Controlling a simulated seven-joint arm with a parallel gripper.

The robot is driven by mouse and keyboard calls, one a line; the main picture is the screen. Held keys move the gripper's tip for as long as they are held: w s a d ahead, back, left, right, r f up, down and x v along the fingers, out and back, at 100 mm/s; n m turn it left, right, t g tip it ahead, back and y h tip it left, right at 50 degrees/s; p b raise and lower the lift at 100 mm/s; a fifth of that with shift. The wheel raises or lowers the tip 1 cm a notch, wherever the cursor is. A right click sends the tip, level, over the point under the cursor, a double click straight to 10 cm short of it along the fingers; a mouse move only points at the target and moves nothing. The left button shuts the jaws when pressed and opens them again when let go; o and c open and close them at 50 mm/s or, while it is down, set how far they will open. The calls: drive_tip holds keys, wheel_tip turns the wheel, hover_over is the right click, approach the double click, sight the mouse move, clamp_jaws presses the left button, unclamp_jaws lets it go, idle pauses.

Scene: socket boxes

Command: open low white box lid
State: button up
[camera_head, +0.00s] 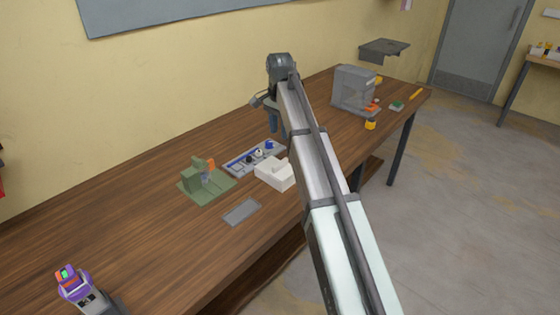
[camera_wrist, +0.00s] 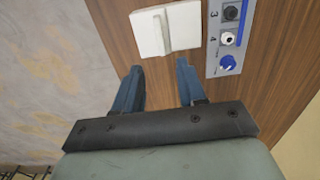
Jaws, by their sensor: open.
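The low white box (camera_head: 273,174) sits on the wooden table beside the socket panel. In the wrist view its white lid (camera_wrist: 182,27) shows from above, with a raised bar-like handle (camera_wrist: 164,30) across it. The lid looks shut. My gripper (camera_wrist: 160,75) is open, with two blue fingers apart and nothing between them. In the wrist view the box lies just beyond the fingertips. In the head view my gripper (camera_head: 274,128) is above the table, behind the box, with its fingers pointing down.
A socket panel (camera_head: 240,163) with several numbered sockets lies right beside the box. A green fixture (camera_head: 193,181) and a flat grey plate (camera_head: 241,212) are to the left. The table's front edge is close to the box.

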sight(280, 162)
wheel_tip(280, 162, down, 13)
drive_tip(key=shift+f, duration=0.1)
idle(0.5)
drive_tip(key=shift+c, duration=0.3)
clamp_jaws()
